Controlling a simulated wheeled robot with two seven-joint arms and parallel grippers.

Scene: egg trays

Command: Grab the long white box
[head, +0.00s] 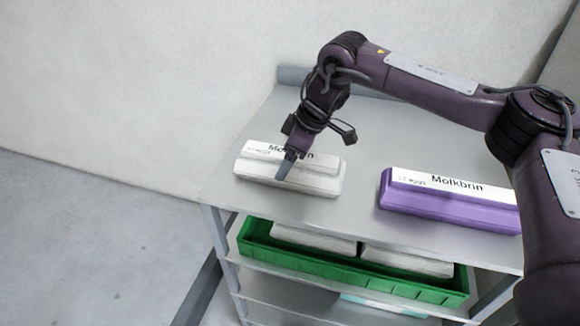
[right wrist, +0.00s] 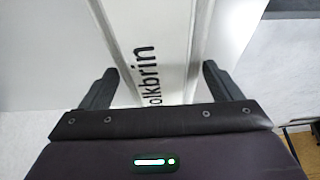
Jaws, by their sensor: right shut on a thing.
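The long white box (head: 318,183) lies on the left part of the shelf's top surface, with black lettering along its upper face. My right gripper (head: 287,166) reaches down over it from above and is shut on it, with a finger against its near side. In the right wrist view, the white box (right wrist: 165,40) runs between the two dark fingers (right wrist: 156,85), its lettering facing up. The box appears to rest on the shelf top; a small lift cannot be told. My left gripper is not in view.
A purple box (head: 440,203) with a white lettered top lies to the right on the grey shelf top (head: 240,203). Below, a green crate (head: 330,271) holds white boxes (head: 410,262). A wall stands behind. The shelf top's back middle is clear.

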